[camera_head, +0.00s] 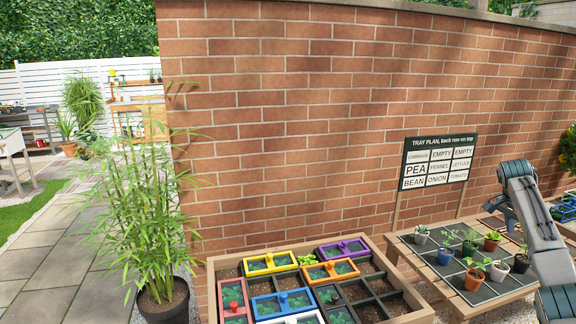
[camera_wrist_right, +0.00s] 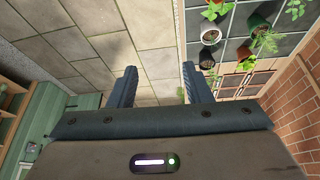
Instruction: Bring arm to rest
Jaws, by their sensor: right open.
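My right arm (camera_head: 537,225) comes in at the right edge of the head view and bends beside the potting table. My right gripper (camera_head: 497,206) hangs at the upper end of that arm, partly hidden by it. In the right wrist view the two fingers of the gripper (camera_wrist_right: 158,80) stand apart with nothing between them; paving lies beyond. My left gripper is not in view.
Small potted plants stand on a dark gridded mat (camera_head: 448,273) on a wooden table. A sign board (camera_head: 437,162) rises behind it, before a brick wall (camera_head: 300,110). A planter bed (camera_head: 212,282) with coloured frames stands left of it. A bamboo pot (camera_head: 165,305) stands further left.

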